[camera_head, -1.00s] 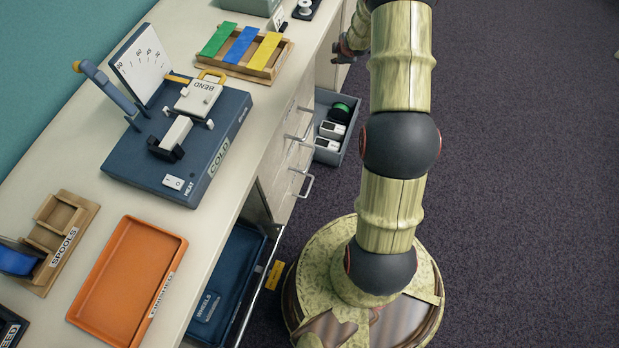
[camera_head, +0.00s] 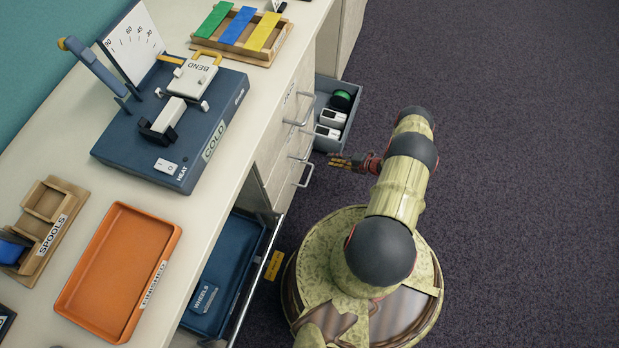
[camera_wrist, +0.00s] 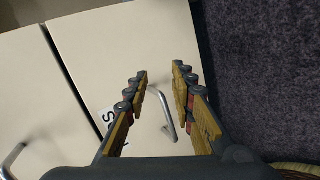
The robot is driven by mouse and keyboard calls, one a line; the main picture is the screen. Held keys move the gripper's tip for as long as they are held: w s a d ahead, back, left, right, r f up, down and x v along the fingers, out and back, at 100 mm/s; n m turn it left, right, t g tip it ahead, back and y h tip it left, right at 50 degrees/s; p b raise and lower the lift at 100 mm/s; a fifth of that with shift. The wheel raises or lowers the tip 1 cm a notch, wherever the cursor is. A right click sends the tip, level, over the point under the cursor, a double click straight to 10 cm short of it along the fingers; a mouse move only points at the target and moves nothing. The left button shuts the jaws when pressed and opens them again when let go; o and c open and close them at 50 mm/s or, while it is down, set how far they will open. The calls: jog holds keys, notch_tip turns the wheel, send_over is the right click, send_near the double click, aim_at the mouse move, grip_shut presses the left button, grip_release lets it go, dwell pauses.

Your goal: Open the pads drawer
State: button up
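The drawer fronts (camera_head: 281,151) are cream, with metal bar handles, on the right side of the counter. In the wrist view a drawer handle (camera_wrist: 166,115) shows between my fingers, on a front (camera_wrist: 138,47) that looks shut. A partly hidden label (camera_wrist: 106,118) there shows only a letter or so, so I cannot confirm that it says pads. My gripper (camera_head: 342,162) is right of the handles in the head view. In the wrist view my gripper (camera_wrist: 159,76) has its fingers apart and nothing gripped. Its gap to the handle is hard to judge.
A grey open drawer (camera_head: 350,124) with white boxes and a green spool stands out just behind my gripper. A blue wheels drawer (camera_head: 228,265) stands open nearer. The heater (camera_head: 190,140) and orange tray (camera_head: 120,262) are on the counter. The floor at the right is clear.

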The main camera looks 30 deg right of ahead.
aim_at(310, 176)
jog(key=s+a+f+n+t+y, duration=0.2)
jog(key=s+a+n+y, duration=0.3)
jog(key=a, duration=0.4)
jog(key=shift+m+h, duration=0.7)
jog(key=x, duration=0.2)
jog(key=b+x, duration=0.1)
jog(key=x, duration=0.1)
jog(key=b+x, duration=0.1)
jog(key=x, duration=0.2)
jog(key=shift+s+a+r, duration=0.1)
jog(key=shift+s+a, duration=0.2)
jog(key=shift+a, duration=0.05)
jog(key=shift+c, duration=0.7)
grip_shut()
